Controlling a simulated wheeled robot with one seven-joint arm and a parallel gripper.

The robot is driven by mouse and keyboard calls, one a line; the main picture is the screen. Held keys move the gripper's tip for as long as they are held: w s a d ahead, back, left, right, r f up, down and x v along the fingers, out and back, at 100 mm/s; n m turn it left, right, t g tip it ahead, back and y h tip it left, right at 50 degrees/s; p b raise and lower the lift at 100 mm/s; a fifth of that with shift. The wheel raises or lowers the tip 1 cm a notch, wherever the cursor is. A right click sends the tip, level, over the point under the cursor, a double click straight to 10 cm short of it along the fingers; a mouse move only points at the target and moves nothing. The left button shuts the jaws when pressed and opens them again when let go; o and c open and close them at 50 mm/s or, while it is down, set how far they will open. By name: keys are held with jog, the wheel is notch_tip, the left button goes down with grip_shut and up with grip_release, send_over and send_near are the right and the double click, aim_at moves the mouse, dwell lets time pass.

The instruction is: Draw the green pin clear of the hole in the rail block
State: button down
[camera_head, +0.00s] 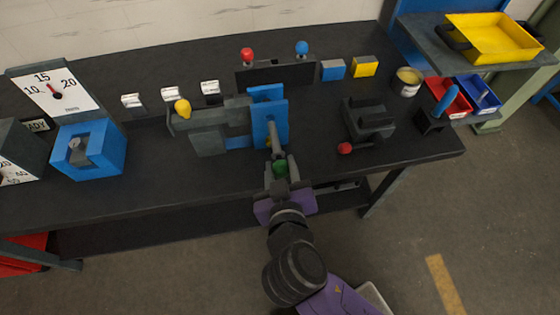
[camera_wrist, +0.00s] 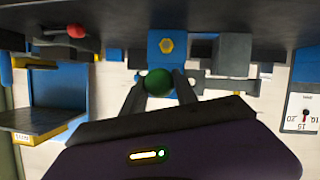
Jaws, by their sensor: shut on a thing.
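The green pin (camera_head: 281,168) shows as a round green head (camera_wrist: 158,82) in the wrist view. My gripper (camera_head: 278,155) reaches in from the front of the bench, and its two grey fingers are shut on the pin's head, one on each side. Beyond the fingers stands an upright blue block (camera_head: 269,115); in the wrist view its face (camera_wrist: 167,60) carries a yellow hexagon. It joins a dark grey assembly (camera_head: 209,142) on the left. The pin's shaft and the hole are hidden, so I cannot tell how far the pin sits in the rail block.
A yellow knob (camera_head: 183,109) sticks up at left. A dark fixture with a red-tipped lever (camera_head: 345,148) stands to the right. A blue box (camera_head: 90,150) and dial board (camera_head: 52,90) are at far left. Bare bench top (camera_head: 315,150) lies right of my gripper.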

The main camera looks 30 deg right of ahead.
jog(key=shift+s+a+b, duration=0.1)
jog(key=shift+s+a, duration=0.15)
jog(key=shift+s, duration=0.45)
jog(key=shift+s+a+b, duration=0.15)
jog(key=shift+s+a, duration=0.05)
jog(key=shift+s, duration=0.55)
jog(key=shift+s+a+b, duration=0.1)
jog(key=shift+s+a, duration=0.15)
jog(key=shift+s, duration=0.45)
